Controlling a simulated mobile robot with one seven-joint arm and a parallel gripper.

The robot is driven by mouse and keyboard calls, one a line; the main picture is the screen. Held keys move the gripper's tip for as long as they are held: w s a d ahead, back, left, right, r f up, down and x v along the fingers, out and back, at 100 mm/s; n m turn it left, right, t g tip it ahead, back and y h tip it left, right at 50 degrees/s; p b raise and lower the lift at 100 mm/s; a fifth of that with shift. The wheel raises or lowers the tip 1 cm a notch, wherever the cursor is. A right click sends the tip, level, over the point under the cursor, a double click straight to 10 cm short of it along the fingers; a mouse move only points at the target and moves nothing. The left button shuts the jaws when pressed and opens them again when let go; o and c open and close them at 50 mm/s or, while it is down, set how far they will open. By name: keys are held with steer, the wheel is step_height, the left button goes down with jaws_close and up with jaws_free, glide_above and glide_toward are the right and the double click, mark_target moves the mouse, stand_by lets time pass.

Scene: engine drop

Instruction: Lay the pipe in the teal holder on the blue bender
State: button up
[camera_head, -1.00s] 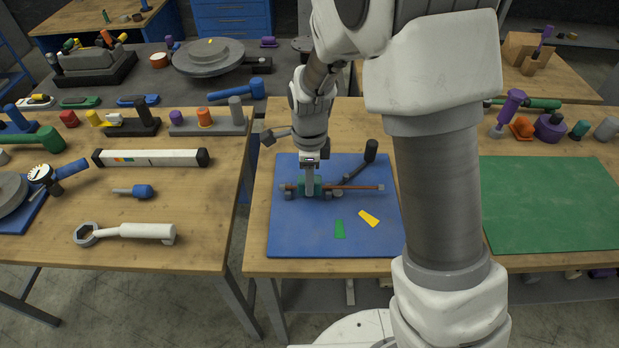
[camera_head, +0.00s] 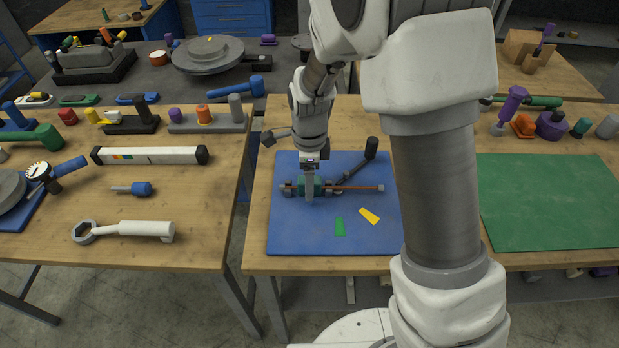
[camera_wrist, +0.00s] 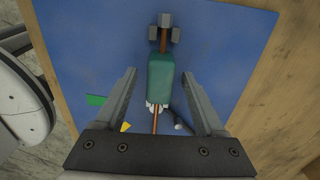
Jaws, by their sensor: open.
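The copper pipe (camera_head: 352,187) lies level across the blue mat (camera_head: 290,235), left to right in the head view. A teal block, the holder (camera_wrist: 160,78), sits around or over the pipe (camera_wrist: 163,37); I cannot tell which. My gripper (camera_wrist: 159,73) is open, with one finger on each side of the teal block and a visible gap to both. In the head view my gripper (camera_head: 309,190) hides part of the block and pipe. The dark bender handle (camera_head: 354,165) angles up to a black knob. Small grey supports (camera_wrist: 165,30) hold the pipe's end.
A green tag (camera_head: 340,226) and a yellow tag (camera_head: 369,215) lie on the mat's front. A green mat (camera_head: 550,205) is to the right, beyond my arm. The left table carries a wrench (camera_head: 125,231) and a level (camera_head: 150,155). The mat's front area is mostly clear.

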steer(key=shift+r, duration=0.1)
step_height(320, 180, up, 17)
steer(key=p, duration=0.1)
steer(key=shift+r+p, duration=0.15)
steer(key=shift+p, duration=0.2)
stand_by(0.3)
steer(key=s+d+r+n+t, duration=0.2)
steer(key=s+d+r+n, duration=0.2)
steer(key=s+n, duration=0.5)
steer(key=s+d+r+n+t, duration=0.3)
steer(key=s+d+r+n, duration=0.1)
steer(key=s+d+n, duration=0.4)
steer(key=shift+s+d+n+t, duration=0.3)
steer(key=shift+s+n, duration=0.4)
steer(key=shift+s, duration=0.15)
